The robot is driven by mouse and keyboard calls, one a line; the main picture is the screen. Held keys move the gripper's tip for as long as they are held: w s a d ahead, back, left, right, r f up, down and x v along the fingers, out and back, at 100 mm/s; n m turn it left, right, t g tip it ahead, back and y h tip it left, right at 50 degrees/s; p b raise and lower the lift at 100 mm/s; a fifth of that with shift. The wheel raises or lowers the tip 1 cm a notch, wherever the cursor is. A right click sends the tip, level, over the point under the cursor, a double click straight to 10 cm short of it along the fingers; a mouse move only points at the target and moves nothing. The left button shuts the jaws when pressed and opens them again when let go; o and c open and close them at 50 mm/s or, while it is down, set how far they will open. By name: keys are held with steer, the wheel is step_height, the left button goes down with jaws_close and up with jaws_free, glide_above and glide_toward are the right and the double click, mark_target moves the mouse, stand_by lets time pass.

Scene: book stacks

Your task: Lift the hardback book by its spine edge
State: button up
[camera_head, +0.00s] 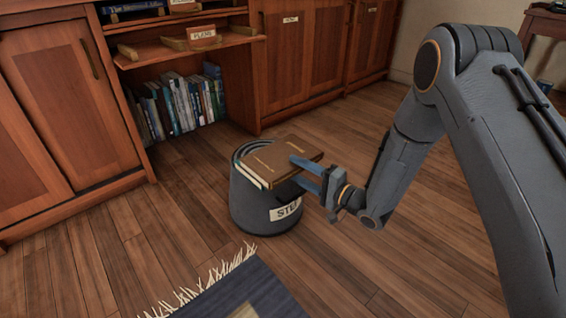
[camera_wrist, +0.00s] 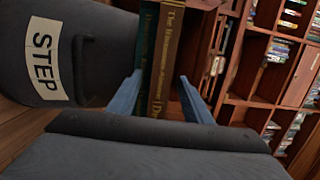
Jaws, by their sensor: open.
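A brown hardback book (camera_head: 282,158) lies flat on a dark round step stool (camera_head: 258,208). The wrist view shows two stacked spines with gold lettering, a brown one (camera_wrist: 165,60) and a dark green one (camera_wrist: 146,45). The green book is on the stool side, under the brown one. My gripper (camera_head: 303,173) is open at the right end of the books, one blue finger above the other. In the wrist view both spines show between the fingers of my gripper (camera_wrist: 160,95). Contact with the books cannot be told.
The stool carries a white STEP label (camera_head: 285,210), also seen in the wrist view (camera_wrist: 44,58). Wooden cabinets (camera_head: 60,105) and a low shelf of books (camera_head: 180,103) stand behind. A fringed dark rug (camera_head: 240,290) lies in front. The wooden floor around the stool is clear.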

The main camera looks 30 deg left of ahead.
jaws_close()
steer(key=shift+r, duration=0.1)
stand_by(0.3)
